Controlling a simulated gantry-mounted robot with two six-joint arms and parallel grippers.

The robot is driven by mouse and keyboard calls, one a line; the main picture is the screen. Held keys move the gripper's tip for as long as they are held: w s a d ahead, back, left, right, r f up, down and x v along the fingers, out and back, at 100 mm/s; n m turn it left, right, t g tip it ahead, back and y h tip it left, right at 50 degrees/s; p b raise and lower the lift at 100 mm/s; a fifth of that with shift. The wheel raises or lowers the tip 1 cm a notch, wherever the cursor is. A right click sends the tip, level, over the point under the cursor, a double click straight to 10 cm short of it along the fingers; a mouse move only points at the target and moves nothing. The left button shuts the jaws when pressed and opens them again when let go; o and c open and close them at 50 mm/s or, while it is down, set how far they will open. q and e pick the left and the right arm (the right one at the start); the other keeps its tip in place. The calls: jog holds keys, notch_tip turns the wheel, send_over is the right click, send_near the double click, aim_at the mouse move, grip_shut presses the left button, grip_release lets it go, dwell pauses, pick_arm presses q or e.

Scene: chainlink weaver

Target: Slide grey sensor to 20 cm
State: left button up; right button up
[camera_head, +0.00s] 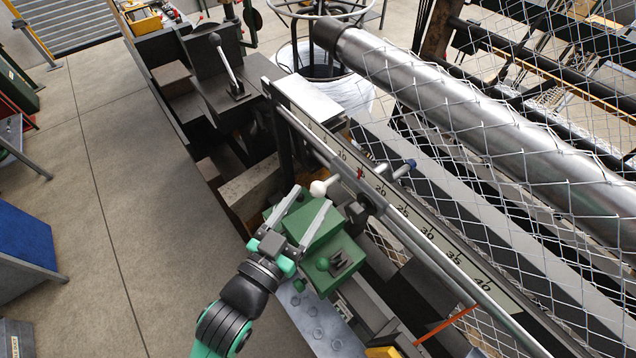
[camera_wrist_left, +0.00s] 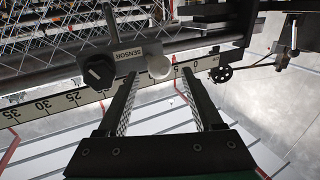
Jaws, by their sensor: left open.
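The grey sensor (camera_head: 368,199) sits on the rail in front of the pale number scale (camera_head: 442,247), near the 15 to 20 stretch; I cannot read its exact position. In the left wrist view the sensor (camera_wrist_left: 137,54) bears a "SENSOR" label, a black knob (camera_wrist_left: 98,71) and a white ball handle (camera_wrist_left: 160,67). In the head view this white ball (camera_head: 318,188) sticks out toward my left gripper (camera_head: 314,196). The gripper is open, with the ball between its fingertips; contact is not visible. It also shows in the left wrist view (camera_wrist_left: 160,73). My right gripper is not in view.
A green machine housing (camera_head: 335,258) lies just beside and below my left gripper. Wire mesh (camera_head: 530,150) and a steel roller (camera_head: 470,115) stand behind the scale. An orange-red rod (camera_head: 447,324) lies farther along the rail. Open floor (camera_head: 110,200) is at left.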

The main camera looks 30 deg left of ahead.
aim_at(313, 195)
pick_arm(q)
jog(key=w, duration=0.4)
jog(key=shift+w+d, duration=0.1)
jog(key=shift+w, duration=0.1)
grip_shut()
dwell(1.2)
